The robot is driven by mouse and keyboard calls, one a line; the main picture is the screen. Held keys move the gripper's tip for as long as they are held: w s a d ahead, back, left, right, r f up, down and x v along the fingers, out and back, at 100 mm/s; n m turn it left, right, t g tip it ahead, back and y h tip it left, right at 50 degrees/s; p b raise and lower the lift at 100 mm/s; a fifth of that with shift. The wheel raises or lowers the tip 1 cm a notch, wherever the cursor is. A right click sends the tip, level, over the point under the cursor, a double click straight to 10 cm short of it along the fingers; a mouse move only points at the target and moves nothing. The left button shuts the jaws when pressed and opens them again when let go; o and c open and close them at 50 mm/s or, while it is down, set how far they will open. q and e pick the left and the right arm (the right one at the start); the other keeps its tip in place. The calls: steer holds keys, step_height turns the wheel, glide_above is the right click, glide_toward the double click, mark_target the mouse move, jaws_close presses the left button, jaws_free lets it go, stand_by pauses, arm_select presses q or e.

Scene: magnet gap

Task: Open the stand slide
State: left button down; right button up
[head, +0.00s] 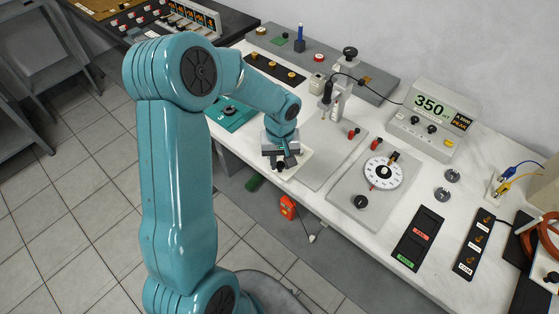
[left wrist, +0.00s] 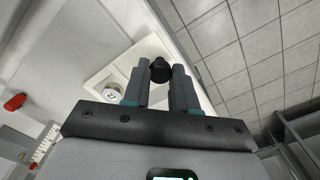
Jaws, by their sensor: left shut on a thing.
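My left gripper (head: 283,164) is at the front edge of the bench, pointing down beside a pale cream slide plate (head: 303,160). In the left wrist view its two fingers (left wrist: 160,88) are shut on a dark knob (left wrist: 160,69). The stand (head: 337,100), with a black top knob (head: 350,52), rises from a grey base plate behind the gripper. My right gripper is not in view.
A meter reading 350 (head: 434,112) stands at the back right. A white dial (head: 383,171) sits on a grey panel right of the stand. A teal tray (head: 231,115) lies left of the gripper. Open tiled floor lies in front of the bench.

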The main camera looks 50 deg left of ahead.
arm_select(q)
steer(key=c, duration=0.9)
jaws_free()
steer(key=shift+w, duration=0.2)
step_height(320, 180, up, 16)
steer(key=shift+r, duration=0.15)
